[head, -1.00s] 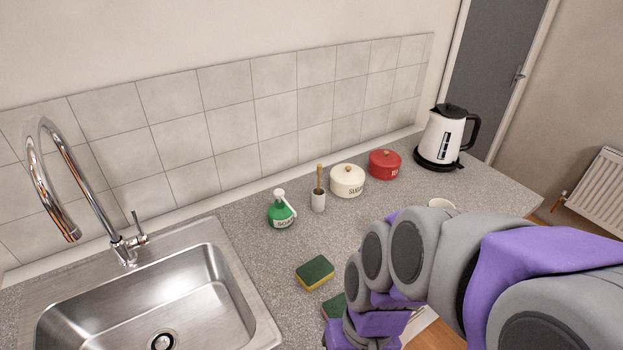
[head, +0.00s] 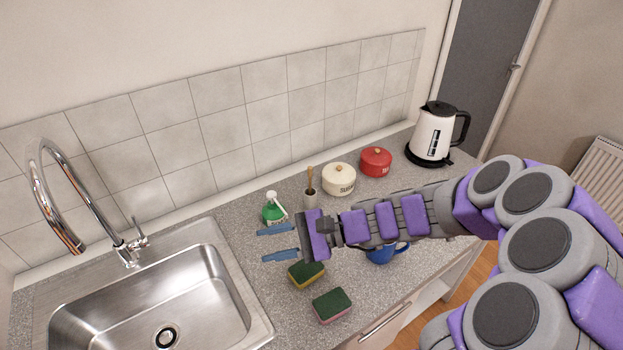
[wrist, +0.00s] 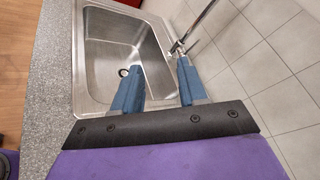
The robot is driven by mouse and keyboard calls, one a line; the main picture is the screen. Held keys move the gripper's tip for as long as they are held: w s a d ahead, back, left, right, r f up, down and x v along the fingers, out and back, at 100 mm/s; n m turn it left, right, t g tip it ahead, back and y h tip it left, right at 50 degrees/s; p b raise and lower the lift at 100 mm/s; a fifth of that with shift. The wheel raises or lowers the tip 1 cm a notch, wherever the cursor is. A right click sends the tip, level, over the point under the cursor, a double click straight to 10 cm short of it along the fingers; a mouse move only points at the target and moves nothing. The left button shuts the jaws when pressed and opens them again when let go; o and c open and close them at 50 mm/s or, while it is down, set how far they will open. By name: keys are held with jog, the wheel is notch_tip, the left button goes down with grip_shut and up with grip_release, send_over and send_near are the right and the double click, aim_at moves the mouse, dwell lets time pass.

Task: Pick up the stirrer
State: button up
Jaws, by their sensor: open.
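A thin wooden stick, which looks like the stirrer (head: 310,178), stands upright in a small white holder (head: 309,200) on the counter. The holder's lower part is hidden behind my gripper. My gripper (head: 270,244) is open and empty, its two blue fingers pointing left toward the sink. It is in front of the holder, above the counter. In the wrist view my gripper (wrist: 157,85) shows its spread fingers with the sink behind them; the stirrer is not in that view.
A green soap bottle (head: 273,213) stands left of the holder. A cream sugar pot (head: 339,180), red pot (head: 376,161) and kettle (head: 433,135) stand to the right. A blue mug (head: 380,256) is partly behind my arm. Two sponges (head: 306,275) (head: 332,306) lie in front; the sink (head: 150,300) is left.

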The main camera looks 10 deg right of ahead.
jog(key=w+d+m+t+p, duration=0.2)
jog(key=w+d+m+t, duration=0.35)
jog(key=w, duration=0.25)
jog(key=m+t+h+p, duration=0.2)
jog(key=m+t+h, duration=0.5)
jog(key=m, duration=0.6)
send_near(310, 176)
jog(key=shift+t+y, duration=0.4)
jog(key=shift+t, duration=0.25)
jog(key=b+x, duration=0.1)
jog(key=x, duration=0.2)
jog(key=b+x, duration=0.1)
jog(key=x, duration=0.3)
jog(key=f+b+x, duration=0.1)
jog(key=x, duration=0.2)
jog(key=shift+w+d, duration=0.1)
jog(key=shift+w, duration=0.3)
jog(key=shift+d, duration=0.1)
jog(key=shift+c, duration=0.2)
grip_shut()
